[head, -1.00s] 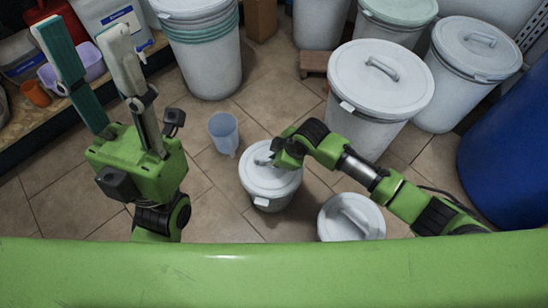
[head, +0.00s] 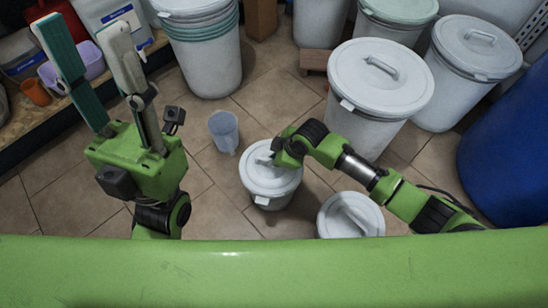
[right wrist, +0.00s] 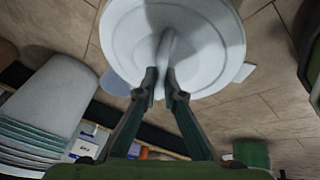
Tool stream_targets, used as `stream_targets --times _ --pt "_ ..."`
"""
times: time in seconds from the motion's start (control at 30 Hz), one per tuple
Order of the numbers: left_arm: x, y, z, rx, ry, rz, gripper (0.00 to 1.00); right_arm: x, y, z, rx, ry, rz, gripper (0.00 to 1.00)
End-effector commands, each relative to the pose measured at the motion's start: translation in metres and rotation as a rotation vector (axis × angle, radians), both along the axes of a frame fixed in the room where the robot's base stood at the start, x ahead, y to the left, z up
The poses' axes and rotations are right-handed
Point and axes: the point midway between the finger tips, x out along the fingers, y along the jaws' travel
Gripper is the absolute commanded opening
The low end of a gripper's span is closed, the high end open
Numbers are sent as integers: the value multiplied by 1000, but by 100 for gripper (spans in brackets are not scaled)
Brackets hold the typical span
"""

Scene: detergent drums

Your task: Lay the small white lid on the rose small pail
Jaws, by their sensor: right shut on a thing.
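A small white lid (head: 262,176) with a bar handle sits over a small pale pail (head: 270,202) on the floor in the head view. My right gripper (head: 270,157) is over it from above, and my arm covers part of the lid. In the right wrist view the gripper (right wrist: 164,88) is shut on the upright handle (right wrist: 166,50) of the round white lid (right wrist: 205,40). My left gripper (head: 80,28) is open and empty at the upper left, its fingers wide apart. No pail looks clearly rose in these frames.
Another small white lidded pail (head: 338,216) stands at the lower right of the first. A translucent cup (head: 224,131) is at its upper left. Large lidded drums (head: 378,85) and a blue barrel (head: 510,150) stand right and behind. Tiled floor left of the cup is clear.

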Motion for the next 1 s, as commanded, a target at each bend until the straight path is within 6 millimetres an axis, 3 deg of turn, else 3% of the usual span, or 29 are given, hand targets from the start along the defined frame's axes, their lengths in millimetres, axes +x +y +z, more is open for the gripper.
stream_targets --times 1.0 --pt "0 0 5 0 1 0 40 0 0 -7 1 -1 1 0"
